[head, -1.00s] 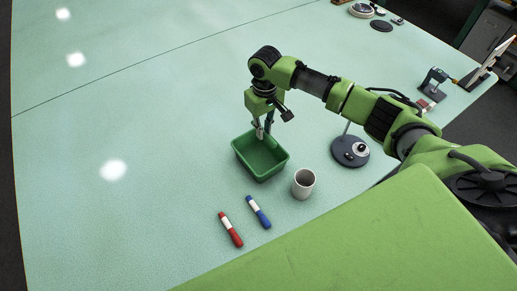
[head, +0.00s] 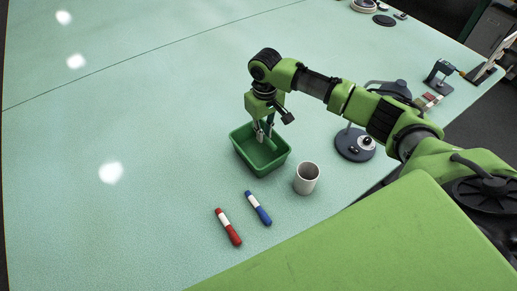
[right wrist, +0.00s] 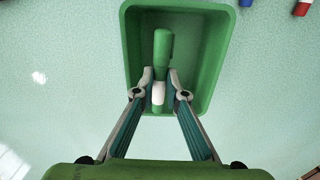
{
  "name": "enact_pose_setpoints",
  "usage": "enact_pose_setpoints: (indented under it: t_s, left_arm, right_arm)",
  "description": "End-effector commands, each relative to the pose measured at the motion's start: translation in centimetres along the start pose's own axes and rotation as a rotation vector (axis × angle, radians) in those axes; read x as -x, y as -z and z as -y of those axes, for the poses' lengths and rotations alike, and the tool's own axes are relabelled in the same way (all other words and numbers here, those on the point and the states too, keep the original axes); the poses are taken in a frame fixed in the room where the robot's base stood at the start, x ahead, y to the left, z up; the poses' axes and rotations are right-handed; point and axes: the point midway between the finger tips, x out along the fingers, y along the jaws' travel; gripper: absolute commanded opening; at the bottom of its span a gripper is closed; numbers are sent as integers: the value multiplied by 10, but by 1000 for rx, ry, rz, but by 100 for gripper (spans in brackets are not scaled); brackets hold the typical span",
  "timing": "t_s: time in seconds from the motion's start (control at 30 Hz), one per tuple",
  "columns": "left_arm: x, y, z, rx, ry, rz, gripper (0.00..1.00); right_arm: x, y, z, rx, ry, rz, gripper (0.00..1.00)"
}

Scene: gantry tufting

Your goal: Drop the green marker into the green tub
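The green marker (right wrist: 163,50), with a white band, shows in the right wrist view inside the outline of the green tub (right wrist: 131,55), between my right fingertips. It appears to lie low in the tub; whether it rests flat on the floor I cannot tell. In the head view the tub (head: 281,163) stands on the table, and the marker is hard to make out against its green. My right gripper (head: 264,133) points down into the tub. Its fingers (right wrist: 161,82) look parted, one on each side of the marker. My left gripper is not in view.
A white cup (head: 307,179) stands right of the tub. A blue marker (head: 258,208) and a red marker (head: 228,227) lie in front of it. A dark round lamp base (head: 354,145) is further right. The table left of the tub is clear.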

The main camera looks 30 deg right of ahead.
Motion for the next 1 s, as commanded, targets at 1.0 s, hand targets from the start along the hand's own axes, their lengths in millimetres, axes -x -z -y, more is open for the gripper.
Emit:
enact_pose_setpoints:
  t_s: [1.0]
  left_arm:
    - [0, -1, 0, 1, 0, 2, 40]
  right_arm:
    - [102, 1, 0, 0, 0, -3, 32]
